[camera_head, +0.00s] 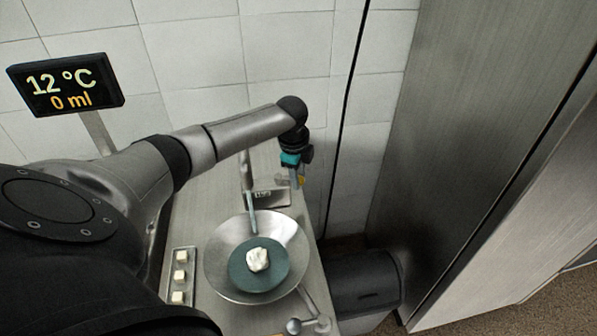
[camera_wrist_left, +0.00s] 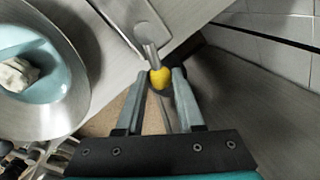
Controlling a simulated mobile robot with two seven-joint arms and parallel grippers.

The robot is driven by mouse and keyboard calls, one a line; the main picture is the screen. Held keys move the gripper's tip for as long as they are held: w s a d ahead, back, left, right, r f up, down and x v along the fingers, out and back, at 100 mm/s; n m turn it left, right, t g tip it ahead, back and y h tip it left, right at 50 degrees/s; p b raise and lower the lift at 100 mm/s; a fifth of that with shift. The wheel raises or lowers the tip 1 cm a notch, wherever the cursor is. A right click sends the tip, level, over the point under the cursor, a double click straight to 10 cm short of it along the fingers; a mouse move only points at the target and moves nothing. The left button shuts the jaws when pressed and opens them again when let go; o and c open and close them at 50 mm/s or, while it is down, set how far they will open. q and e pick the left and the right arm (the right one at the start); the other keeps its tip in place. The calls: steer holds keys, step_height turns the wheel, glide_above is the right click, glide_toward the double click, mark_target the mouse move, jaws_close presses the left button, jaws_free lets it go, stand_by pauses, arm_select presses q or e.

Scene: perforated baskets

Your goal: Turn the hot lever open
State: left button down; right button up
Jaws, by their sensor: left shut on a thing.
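A metal lever (camera_wrist_left: 148,42) with a yellow knob (camera_wrist_left: 159,77) sticks out from the counter's back corner. I see no marking on it for hot or cold. In the left wrist view my left gripper (camera_wrist_left: 160,80) is shut on the yellow knob, one finger on each side. In the head view my left gripper (camera_head: 297,178) points down at the back right of the counter, with a bit of yellow (camera_head: 301,181) at its tips. The display (camera_head: 67,85) reads 12 °C and 0 ml. My right gripper is out of view.
A metal bowl (camera_head: 225,255) with a teal bottom (camera_head: 240,279) holds a whitish lump (camera_head: 257,259), under a thin spout (camera_head: 252,213). Pale cubes (camera_head: 180,275) sit on a strip at the left. A tiled wall (camera_head: 190,65) stands behind; a tall metal panel (camera_head: 465,110) stands right.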

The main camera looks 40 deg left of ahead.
arm_select(q)
steer(key=shift+s+a+m+h+p, duration=0.1)
steer(key=shift+s+m+h+p, duration=0.3)
steer(key=shift+s+m, duration=1.15)
steer(key=shift+s+a+m+h+p, duration=0.1)
steer(key=shift+s+m+h+p, duration=0.25)
steer(key=shift+m, duration=2.3)
steer(key=shift+s+a+m+h+p, duration=0.1)
steer(key=shift+s+m+h+p, duration=0.25)
steer(key=shift+s+m, duration=1.15)
steer(key=shift+w+m, duration=0.6)
steer(key=c, duration=0.5)
jaws_free()
steer(key=shift+c, duration=0.2)
steer(key=w+d+v, duration=0.1)
steer(key=v, duration=0.8)
steer(key=w+d+r+v, duration=0.1)
steer(key=w+v, duration=0.1)
steer(key=v, duration=0.8)
steer(key=shift+d+r+p, duration=0.2)
steer(key=shift+r+p, duration=0.05)
steer(key=shift+p, duration=0.2)
